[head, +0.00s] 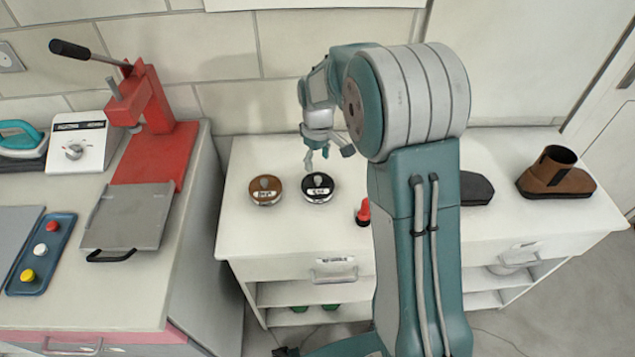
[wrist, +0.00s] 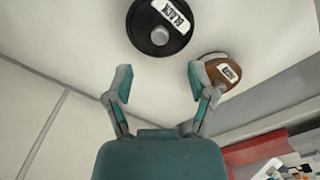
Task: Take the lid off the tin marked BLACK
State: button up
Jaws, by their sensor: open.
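The tin marked BLACK (wrist: 153,39) has a round black lid with a grey knob (wrist: 160,35) and a white label in the wrist view. It stands upright on the white bench in the head view (head: 317,188), with its lid on. A brown-lidded tin (wrist: 229,76) stands beside it, to its left in the head view (head: 266,191); its label is too blurred to read. My gripper (wrist: 160,82) is open and empty, its fingers apart. In the head view my gripper (head: 317,158) hangs above and behind the black tin, apart from it.
On the white bench (head: 290,232) stand a small red object (head: 363,212), a dark shoe-like item (head: 476,188) partly behind my arm, and a brown boot (head: 556,175). A red press (head: 155,130) stands on the left counter. The wall is close behind.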

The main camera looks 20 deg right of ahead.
aim_at(317, 178)
notch_tip(317, 178, down, 7)
jog(key=shift+f, duration=0.2)
jog(key=c, duration=1)
